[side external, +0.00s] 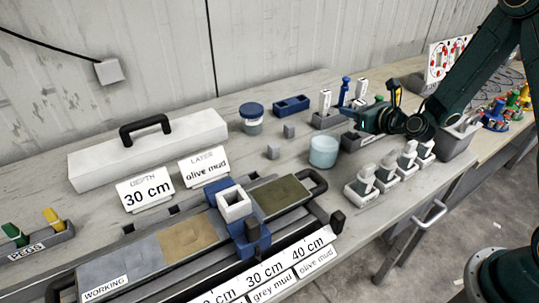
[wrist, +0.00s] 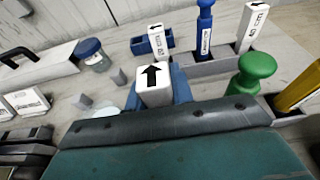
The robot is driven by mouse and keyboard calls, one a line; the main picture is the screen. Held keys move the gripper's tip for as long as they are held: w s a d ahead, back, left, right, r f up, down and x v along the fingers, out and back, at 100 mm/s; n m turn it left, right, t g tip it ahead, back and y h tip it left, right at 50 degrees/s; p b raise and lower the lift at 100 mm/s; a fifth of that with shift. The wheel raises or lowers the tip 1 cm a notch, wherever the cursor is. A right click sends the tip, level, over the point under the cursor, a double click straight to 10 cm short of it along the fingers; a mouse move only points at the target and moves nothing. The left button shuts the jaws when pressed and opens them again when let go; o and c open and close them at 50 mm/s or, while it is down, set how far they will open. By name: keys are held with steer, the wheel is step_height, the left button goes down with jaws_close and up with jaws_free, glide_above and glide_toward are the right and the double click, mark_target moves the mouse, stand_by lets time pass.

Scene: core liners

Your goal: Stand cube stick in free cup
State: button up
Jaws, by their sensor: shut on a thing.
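My gripper (side external: 366,119) is low over the back right of the bench in the side view. In the wrist view, a white square stick (wrist: 154,85) with a black arrow stands between my blue fingers, and my gripper is shut on it. Its lower end is hidden. A pale blue round cup (side external: 323,152) stands in front and to the left of my gripper. I cannot tell which place is the free cup.
A green peg (wrist: 256,73) and a yellow one (wrist: 298,88) stand right of the held stick. Several grey-white stoppers (side external: 366,180) line the front edge.

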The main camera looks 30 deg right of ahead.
steer(key=shift+f, duration=1.25)
steer(key=o, duration=1)
steer(key=shift+c, duration=0.2)
step_height(320, 180, up, 7)
stand_by(0.5)
